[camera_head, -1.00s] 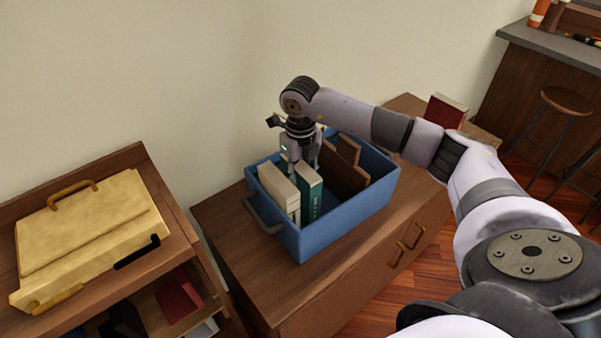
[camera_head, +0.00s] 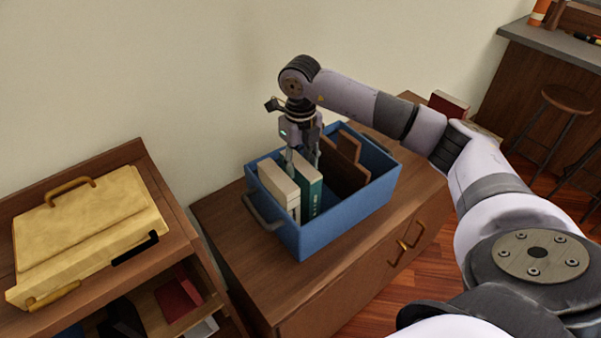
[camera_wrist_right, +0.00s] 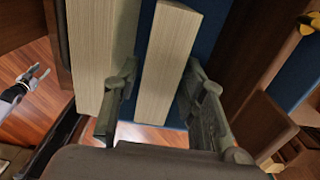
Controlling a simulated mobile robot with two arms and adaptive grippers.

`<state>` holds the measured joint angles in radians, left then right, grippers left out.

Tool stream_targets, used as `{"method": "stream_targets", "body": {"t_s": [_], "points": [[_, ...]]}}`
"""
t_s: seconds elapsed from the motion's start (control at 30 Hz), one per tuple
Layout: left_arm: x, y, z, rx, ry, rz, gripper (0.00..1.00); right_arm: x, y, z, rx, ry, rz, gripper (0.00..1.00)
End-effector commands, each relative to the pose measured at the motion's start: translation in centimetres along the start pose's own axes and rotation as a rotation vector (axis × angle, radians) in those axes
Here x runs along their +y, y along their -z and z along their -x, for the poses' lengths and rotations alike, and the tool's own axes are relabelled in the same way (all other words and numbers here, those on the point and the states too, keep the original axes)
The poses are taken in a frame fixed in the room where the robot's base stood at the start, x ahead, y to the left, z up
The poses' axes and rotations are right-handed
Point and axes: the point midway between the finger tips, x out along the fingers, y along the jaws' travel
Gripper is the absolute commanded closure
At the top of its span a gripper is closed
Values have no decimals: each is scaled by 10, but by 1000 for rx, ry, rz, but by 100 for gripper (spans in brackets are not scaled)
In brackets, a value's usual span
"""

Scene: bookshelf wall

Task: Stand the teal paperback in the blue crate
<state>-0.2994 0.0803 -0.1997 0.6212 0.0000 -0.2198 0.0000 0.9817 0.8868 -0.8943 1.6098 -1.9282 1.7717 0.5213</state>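The teal paperback (camera_head: 310,189) stands upright in the blue crate (camera_head: 345,219), right beside a cream book (camera_head: 280,186). My right gripper (camera_head: 303,160) is just above it, pointing down. In the right wrist view, the paperback's pale page edge (camera_wrist_right: 168,62) lies between the fingers of my right gripper (camera_wrist_right: 160,68). These are spread, with a gap on the left side; contact on the right side is unclear. My left gripper (camera_wrist_right: 36,79) shows small at the left of that view, its fingers apart and empty.
Brown dividers (camera_head: 345,165) stand in the crate's right part. The crate rests on a wooden cabinet (camera_head: 240,260). A tan case (camera_head: 85,230) lies on the left shelf unit. A red book (camera_head: 448,104) sits behind my right arm.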

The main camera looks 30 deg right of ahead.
Motion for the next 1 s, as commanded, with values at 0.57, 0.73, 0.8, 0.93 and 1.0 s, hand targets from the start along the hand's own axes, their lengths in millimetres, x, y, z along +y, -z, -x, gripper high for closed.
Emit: {"method": "stream_targets", "body": {"t_s": [0.57,0.73,0.8,0.93,1.0], "points": [[1,-2,-22,-1,0,-1,60,0,0,87,-1,0,-1,62],[1,-2,-22,-1,0,-1,60,0,0,88,-1,0,-1,62],[1,-3,-22,-1,0,-1,60,0,0,88,-1,0,-1,62],[1,-3,-22,-2,0,-1,60,0,0,88,-1,0,-1,62],[1,-5,-22,-4,-1,-1,60,0,0,88,-1,0,-1,62]]}}
